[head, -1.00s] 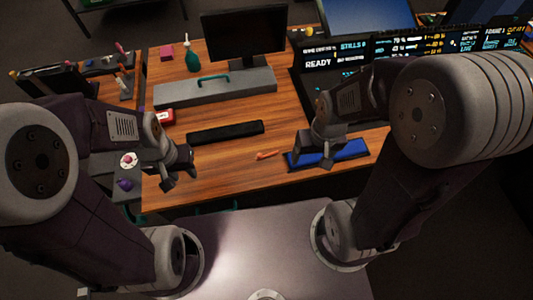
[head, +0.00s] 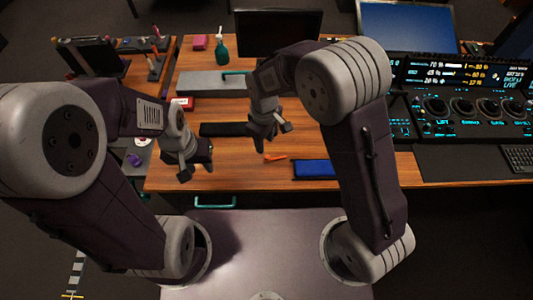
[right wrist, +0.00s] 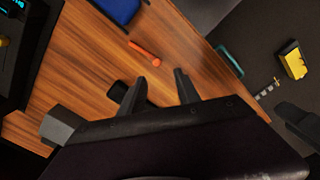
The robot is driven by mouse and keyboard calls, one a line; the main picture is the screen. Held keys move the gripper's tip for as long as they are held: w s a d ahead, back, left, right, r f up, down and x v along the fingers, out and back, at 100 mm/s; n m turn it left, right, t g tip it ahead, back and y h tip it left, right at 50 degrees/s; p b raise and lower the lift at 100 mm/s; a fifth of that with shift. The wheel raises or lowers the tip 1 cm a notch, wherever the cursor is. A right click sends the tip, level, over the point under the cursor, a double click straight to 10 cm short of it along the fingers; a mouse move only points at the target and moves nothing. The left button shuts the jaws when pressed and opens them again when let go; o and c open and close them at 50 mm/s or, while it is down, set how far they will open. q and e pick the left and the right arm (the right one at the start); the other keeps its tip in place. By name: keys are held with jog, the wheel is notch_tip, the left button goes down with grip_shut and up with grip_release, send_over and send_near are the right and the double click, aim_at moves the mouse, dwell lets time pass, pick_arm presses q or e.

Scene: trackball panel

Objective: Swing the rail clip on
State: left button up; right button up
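A long black bar (head: 222,129), which looks like the rail, lies on the wooden table; its right end is behind my right gripper (head: 271,135). A small orange stick-like piece (head: 275,157) lies on the table just right of that gripper. It also shows in the right wrist view (right wrist: 146,52), beyond the fingers. I cannot tell whether it is the rail clip. My right gripper is open and empty above the table, its fingers (right wrist: 159,83) apart.
A blue pad (head: 315,169) lies at the table's front edge. A grey block (head: 212,83), a green bottle (head: 221,47) and a monitor (head: 278,23) stand behind. A console with knobs (head: 462,106) is at right. A teal handle (head: 215,203) sits below the front edge.

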aim_at(267, 156)
jog(key=f, duration=0.8)
jog(key=shift+w+d+f+b, duration=0.15)
jog(key=shift+d+f+b, duration=0.1)
jog(key=shift+d+b, duration=0.05)
jog(key=shift+d+f, duration=0.1)
grip_shut()
dwell(0.8)
